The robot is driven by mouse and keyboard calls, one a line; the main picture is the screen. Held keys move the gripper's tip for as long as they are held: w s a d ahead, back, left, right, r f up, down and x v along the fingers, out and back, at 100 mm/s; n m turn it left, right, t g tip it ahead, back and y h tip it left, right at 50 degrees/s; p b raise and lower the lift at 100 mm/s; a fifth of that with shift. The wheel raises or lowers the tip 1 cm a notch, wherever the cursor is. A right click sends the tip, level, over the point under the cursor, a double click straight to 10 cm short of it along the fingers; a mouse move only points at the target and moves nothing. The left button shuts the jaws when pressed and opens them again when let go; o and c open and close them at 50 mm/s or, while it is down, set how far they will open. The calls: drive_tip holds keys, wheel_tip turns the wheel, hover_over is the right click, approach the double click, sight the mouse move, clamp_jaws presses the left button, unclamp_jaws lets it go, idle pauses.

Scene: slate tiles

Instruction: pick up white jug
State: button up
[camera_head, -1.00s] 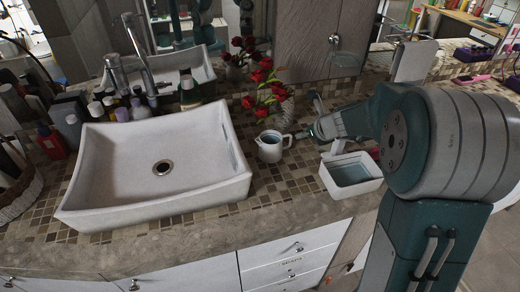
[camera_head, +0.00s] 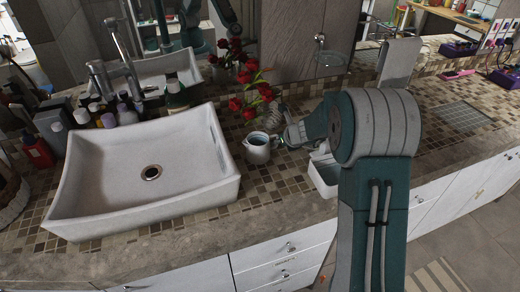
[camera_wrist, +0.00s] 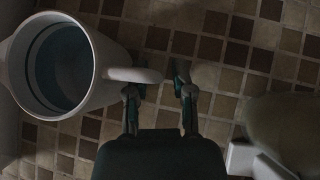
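The white jug (camera_head: 256,152) stands upright on the tiled counter, just right of the sink. It also shows at the upper left of the wrist view (camera_wrist: 96,88), seen from above with a dark bluish inside. Its handle (camera_wrist: 132,75) points right, toward my gripper. My gripper (camera_wrist: 160,92) is open, with two dark fingers apart and bare tile between them. The handle's end lies just ahead of the left fingertip; I cannot tell whether they touch. In the head view my gripper (camera_head: 279,140) is beside the jug's right side, and its fingers are small there.
The white sink (camera_head: 190,200) is left of the jug. Red flowers (camera_head: 248,90) stand behind it. A white box-like container (camera_head: 324,176) sits right of it, partly hidden by my arm. Bottles (camera_head: 115,112) crowd behind the sink. The counter's front edge is close.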

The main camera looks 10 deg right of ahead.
drive_tip(key=shift+d, duration=0.35)
drive_tip(key=shift+c, duration=0.6)
clamp_jaws()
drive_tip(key=shift+a, duration=0.55)
drive_tip(key=shift+d+r, duration=0.1)
drive_tip(key=shift+r, duration=0.05)
drive_tip(key=shift+d+r, duration=0.1)
drive_tip(key=shift+r, duration=0.1)
drive_tip(key=r, duration=0.3)
drive_tip(key=shift+s+d+r, duration=0.25)
drive_tip(key=shift+s+r, duration=0.1)
drive_tip(key=s+d+r, duration=0.3)
drive_tip(key=s+r, duration=0.5)
drive_tip(key=s, duration=0.5)
drive_tip(key=shift+r, duration=0.35)
